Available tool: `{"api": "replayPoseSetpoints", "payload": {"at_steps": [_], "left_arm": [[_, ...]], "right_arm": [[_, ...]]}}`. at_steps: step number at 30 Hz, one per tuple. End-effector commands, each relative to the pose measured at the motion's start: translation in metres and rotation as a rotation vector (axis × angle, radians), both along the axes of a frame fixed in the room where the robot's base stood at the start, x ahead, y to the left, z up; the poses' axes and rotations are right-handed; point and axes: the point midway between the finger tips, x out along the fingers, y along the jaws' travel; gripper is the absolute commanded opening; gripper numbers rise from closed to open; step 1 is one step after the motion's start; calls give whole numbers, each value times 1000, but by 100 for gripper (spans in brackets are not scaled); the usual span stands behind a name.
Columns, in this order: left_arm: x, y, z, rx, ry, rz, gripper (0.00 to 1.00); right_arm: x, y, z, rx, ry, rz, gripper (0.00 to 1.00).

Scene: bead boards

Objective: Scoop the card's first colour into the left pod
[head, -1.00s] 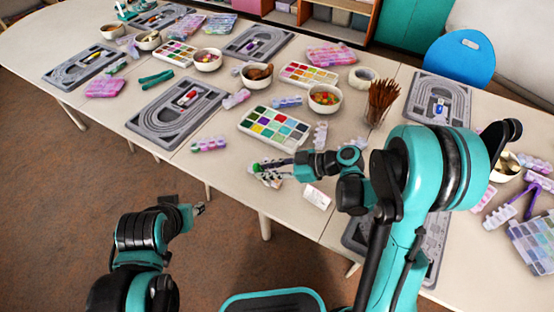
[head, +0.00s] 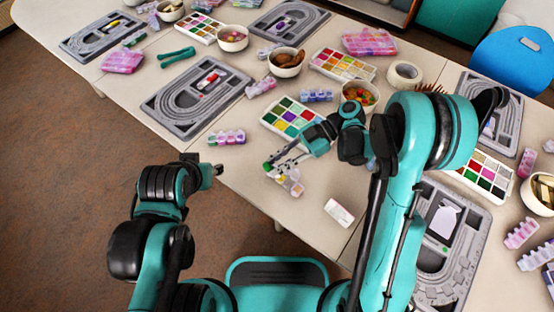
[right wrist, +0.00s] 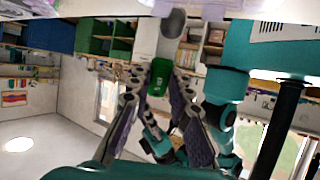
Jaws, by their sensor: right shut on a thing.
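My right gripper (head: 274,165) is shut on a small green-handled scoop; its green handle shows between the fingers in the right wrist view (right wrist: 159,77), with a grey rounded end (right wrist: 173,23) beyond it. Whether it holds beads cannot be told. The gripper is just above a pale pod (head: 290,182) near the table's front edge, partly covering it. A purple-and-green pod (head: 227,138) lies to its left. A white card (head: 339,212) lies to its right; its marks are too small to read. My left gripper (head: 214,170) is off the table's front edge, and its jaws are unclear.
A tray of coloured beads (head: 283,112) lies behind the right gripper. A bowl of mixed beads (head: 360,94) and another pod (head: 316,96) stand farther back. Grey bead boards (head: 160,112) lie left and right (head: 428,288). Bare table surrounds the white card.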

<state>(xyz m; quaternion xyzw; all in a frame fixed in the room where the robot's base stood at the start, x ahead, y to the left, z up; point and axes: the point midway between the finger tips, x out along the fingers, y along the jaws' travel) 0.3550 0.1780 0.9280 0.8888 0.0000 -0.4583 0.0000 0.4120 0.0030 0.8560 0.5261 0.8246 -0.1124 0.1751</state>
Motion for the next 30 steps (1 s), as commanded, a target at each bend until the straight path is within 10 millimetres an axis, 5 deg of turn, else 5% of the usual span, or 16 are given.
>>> {"api": "replayPoseSetpoints", "payload": {"at_steps": [17, 30], "left_arm": [[0, 0, 55, 0, 0, 0, 40], [0, 0, 100, 0, 0, 0, 40]], "right_arm": [[-11, 19, -8, -303, -144, 11, 2], [-23, 45, -29, -716, -346, 16, 2]]}}
